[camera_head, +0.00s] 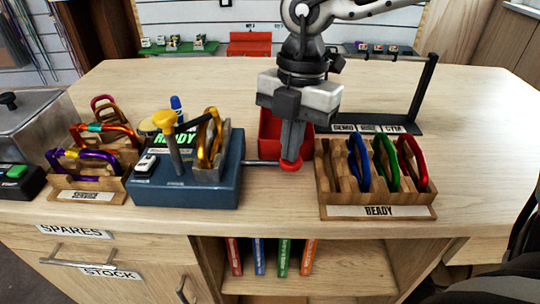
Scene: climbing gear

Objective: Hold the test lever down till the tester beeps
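The tester is a blue box (190,193) on the counter at left of centre, with a green-lit screen (176,139) reading READY. The test lever (262,163) is a thin grey rod out of the box's right side, ending in a red knob (291,166). My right gripper (291,157) points straight down with its fingers together, right at the top of the knob. It looks to be touching, but I cannot be sure. My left gripper is out of view.
A yellow-knobbed post (164,121) rises from the tester. A red bin (270,131) stands behind the lever. A wooden READY rack (378,200) with blue, green and red carabiners is close on the right. A wooden rack (88,185) of carabiners is left of the tester.

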